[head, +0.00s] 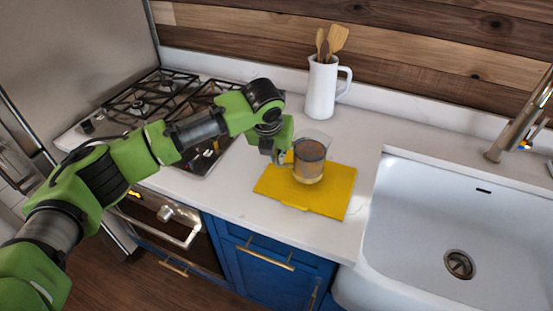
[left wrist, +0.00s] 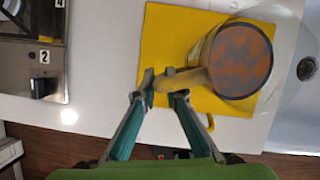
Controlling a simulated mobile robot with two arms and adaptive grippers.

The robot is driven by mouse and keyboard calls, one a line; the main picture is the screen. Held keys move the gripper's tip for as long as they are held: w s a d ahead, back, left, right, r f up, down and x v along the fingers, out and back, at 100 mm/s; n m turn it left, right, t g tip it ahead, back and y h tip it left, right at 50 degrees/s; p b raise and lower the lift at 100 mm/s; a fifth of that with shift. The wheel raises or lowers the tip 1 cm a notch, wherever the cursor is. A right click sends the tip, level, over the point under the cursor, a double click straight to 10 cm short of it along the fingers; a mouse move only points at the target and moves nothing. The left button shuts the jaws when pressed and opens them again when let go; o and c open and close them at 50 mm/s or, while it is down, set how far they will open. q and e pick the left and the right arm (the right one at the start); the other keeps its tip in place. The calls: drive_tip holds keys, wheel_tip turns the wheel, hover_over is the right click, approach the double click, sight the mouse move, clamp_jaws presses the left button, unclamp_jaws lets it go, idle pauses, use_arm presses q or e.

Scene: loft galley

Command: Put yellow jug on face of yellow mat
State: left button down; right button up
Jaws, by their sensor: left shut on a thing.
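The yellow jug (head: 309,160), see-through with brownish contents, is upright over the middle of the yellow mat (head: 335,203). I cannot tell whether its base touches the mat or hangs just above it. My left gripper (head: 284,156) is at the jug's left side. In the left wrist view the two fingers of the left gripper (left wrist: 164,90) are shut on the handle of the jug (left wrist: 238,60), whose round top shows over the right part of the mat (left wrist: 165,35). My right gripper is not in view.
A white pitcher (head: 321,92) with wooden utensils stands behind the mat near the wall. A gas stove (head: 150,105) lies to the left. A white sink (head: 420,220) with a metal tap (head: 520,120) is to the right. Bare counter surrounds the mat.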

use_arm(q)
drive_tip(key=shift+d+f+p, duration=0.1)
drive_tip(key=shift+f+p, duration=0.2)
drive_tip(key=shift+f, duration=0.7)
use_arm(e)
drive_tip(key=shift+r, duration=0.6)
use_arm(q)
drive_tip(key=c, duration=2.1)
unclamp_jaws()
drive_tip(key=shift+s+f, duration=0.15)
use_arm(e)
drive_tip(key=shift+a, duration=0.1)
